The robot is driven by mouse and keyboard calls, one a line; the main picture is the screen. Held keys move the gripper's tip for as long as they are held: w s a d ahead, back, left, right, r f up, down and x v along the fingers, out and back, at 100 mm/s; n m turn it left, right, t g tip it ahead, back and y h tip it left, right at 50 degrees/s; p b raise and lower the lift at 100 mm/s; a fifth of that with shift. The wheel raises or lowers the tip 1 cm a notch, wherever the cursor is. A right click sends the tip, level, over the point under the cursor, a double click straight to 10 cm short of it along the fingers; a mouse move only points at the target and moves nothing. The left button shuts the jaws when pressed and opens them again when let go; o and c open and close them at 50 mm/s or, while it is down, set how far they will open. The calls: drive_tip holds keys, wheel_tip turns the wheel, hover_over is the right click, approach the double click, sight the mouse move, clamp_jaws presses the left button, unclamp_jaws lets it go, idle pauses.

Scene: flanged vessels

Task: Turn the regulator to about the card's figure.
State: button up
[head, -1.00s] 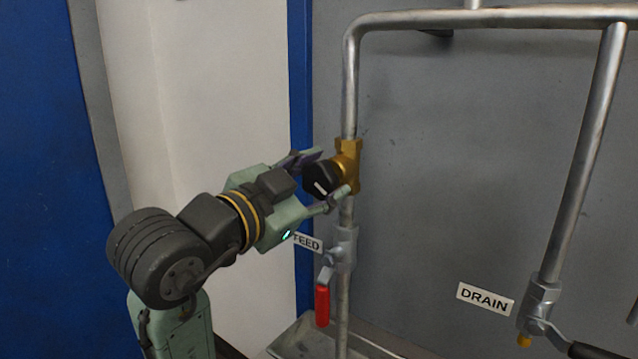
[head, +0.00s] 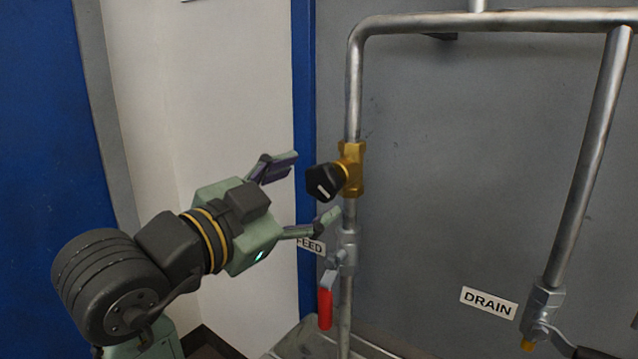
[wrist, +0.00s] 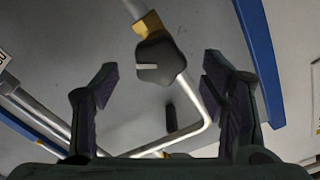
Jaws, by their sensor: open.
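The regulator is a black knob with a white pointer mark (head: 324,182) on a brass body (head: 351,168), set in the vertical pipe. In the wrist view the knob (wrist: 160,59) sits beyond and between the fingertips, with its white mark pointing left. My gripper (head: 308,188) is open and empty, just left of the knob in the head view. Its fingers (wrist: 160,72) are spread wide on either side, apart from the knob. The card and its figure cannot be read in these frames.
Below the regulator is a valve with a red lever (head: 325,308) and a partly hidden FEED label (head: 312,246). A DRAIN label (head: 489,303) and another valve (head: 541,305) are at the lower right. Steel pipe (head: 480,22) runs across the top.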

drive_tip(key=v, duration=0.7)
drive_tip(key=shift+s, duration=0.2)
drive_tip(key=shift+a, duration=0.1)
